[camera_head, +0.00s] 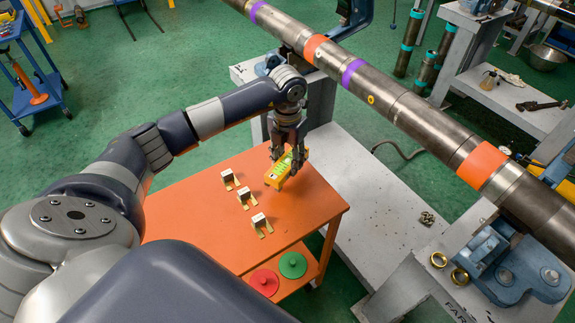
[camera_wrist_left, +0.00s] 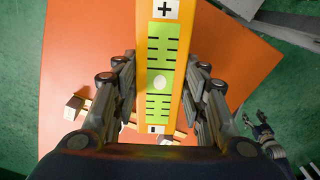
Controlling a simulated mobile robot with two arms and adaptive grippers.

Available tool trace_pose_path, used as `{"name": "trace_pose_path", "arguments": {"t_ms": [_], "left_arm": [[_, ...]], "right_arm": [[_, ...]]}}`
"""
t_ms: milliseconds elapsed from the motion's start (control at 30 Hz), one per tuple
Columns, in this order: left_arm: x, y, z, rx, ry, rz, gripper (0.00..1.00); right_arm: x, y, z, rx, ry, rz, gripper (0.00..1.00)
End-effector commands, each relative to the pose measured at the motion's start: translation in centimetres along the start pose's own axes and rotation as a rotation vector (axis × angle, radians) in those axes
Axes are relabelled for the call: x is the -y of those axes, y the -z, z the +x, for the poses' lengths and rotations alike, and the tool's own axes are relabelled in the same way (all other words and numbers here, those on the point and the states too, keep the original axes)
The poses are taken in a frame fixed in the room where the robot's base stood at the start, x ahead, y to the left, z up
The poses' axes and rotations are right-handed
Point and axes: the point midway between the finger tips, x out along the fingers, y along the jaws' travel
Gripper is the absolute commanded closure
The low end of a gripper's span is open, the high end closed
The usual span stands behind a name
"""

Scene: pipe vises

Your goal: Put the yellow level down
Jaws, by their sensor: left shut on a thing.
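The yellow level (camera_head: 279,171) has a green scale face. My left gripper (camera_head: 288,152) is shut on it, over the back right part of the orange table (camera_head: 312,208). In the left wrist view the level (camera_wrist_left: 161,80) lies lengthwise between the finger pads, with its plus mark at the top and its minus mark at the bottom. I cannot tell whether its underside touches the table. A small gripper-like shape at the right of the left wrist view may be my right gripper (camera_wrist_left: 256,120); its jaws are too small to judge.
Several small white blocks with brass-coloured feet, one of them the front block (camera_head: 259,221), stand left of and in front of the level. A red disc (camera_head: 263,282) and a green disc (camera_head: 293,265) sit on the lower shelf. A long steel pipe (camera_head: 425,118) crosses behind. The table's left part is clear.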

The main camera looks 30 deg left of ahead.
Motion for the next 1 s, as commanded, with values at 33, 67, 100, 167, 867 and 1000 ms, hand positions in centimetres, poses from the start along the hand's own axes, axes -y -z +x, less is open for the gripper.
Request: {"name": "trace_pose_path", "arguments": {"t_ms": [33, 67, 100, 167, 867, 1000], "left_arm": [[0.0, -0.1, 0.1, 0.000, 0.001, 0.000, 1.00], [0.0, 0.0, 0.3, -0.001, 0.001, 0.000, 1.00], [0.0, 0.0, 0.7, -0.002, 0.000, 0.000, 1.00], [0.0, 0.0, 1.5, -0.003, 0.001, -0.001, 1.00], [0.0, 0.0, 3.8, -0.001, 0.000, 0.000, 0.40], [0.0, 0.0, 3.8, -0.001, -0.001, 0.000, 0.40]], "right_arm": [[0.1, 0.0, -0.1, 0.000, 0.001, 0.000, 0.37], [0.1, 0.1, -0.2, 0.000, 0.002, 0.000, 0.37], [0.2, 0.1, -0.4, 0.000, 0.002, 0.000, 0.37], [0.2, 0.1, -0.7, 0.000, 0.002, -0.001, 0.37], [-0.3, 0.0, -0.8, 0.000, -0.003, -0.002, 0.37], [-0.4, 0.0, -0.8, 0.000, -0.004, -0.002, 0.37]]}}
